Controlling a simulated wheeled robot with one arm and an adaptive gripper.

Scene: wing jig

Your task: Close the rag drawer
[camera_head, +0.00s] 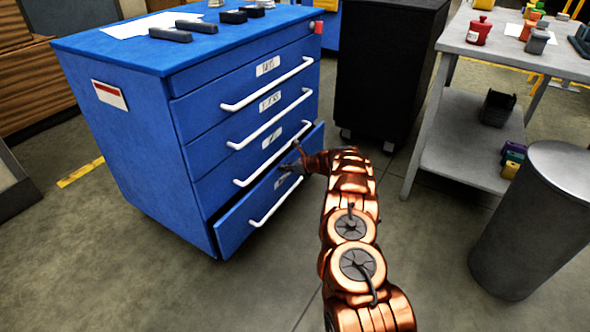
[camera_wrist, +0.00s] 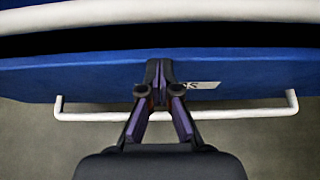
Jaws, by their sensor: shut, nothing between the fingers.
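A blue cabinet (camera_head: 140,150) with labelled drawers and white bar handles stands left of centre. Its bottom drawer (camera_head: 236,222) sticks out part way, while the drawers above look shut. I cannot read which label says rags. My gripper (camera_head: 291,166) is at the bottom drawer's front, near its label and above its handle. In the wrist view my gripper (camera_wrist: 159,68) has its fingertips together, empty, against or just in front of the blue drawer front (camera_wrist: 80,78). The drawer's white handle (camera_wrist: 240,112) passes below the fingertips, partly hidden behind the fingers.
Dark blocks (camera_head: 170,34) and papers lie on the cabinet top. A black cabinet (camera_head: 385,70) stands behind, right of the blue one. A grey table (camera_head: 540,60) with a lower shelf and a grey bin (camera_head: 535,225) are at the right. Floor in front of the drawers is open.

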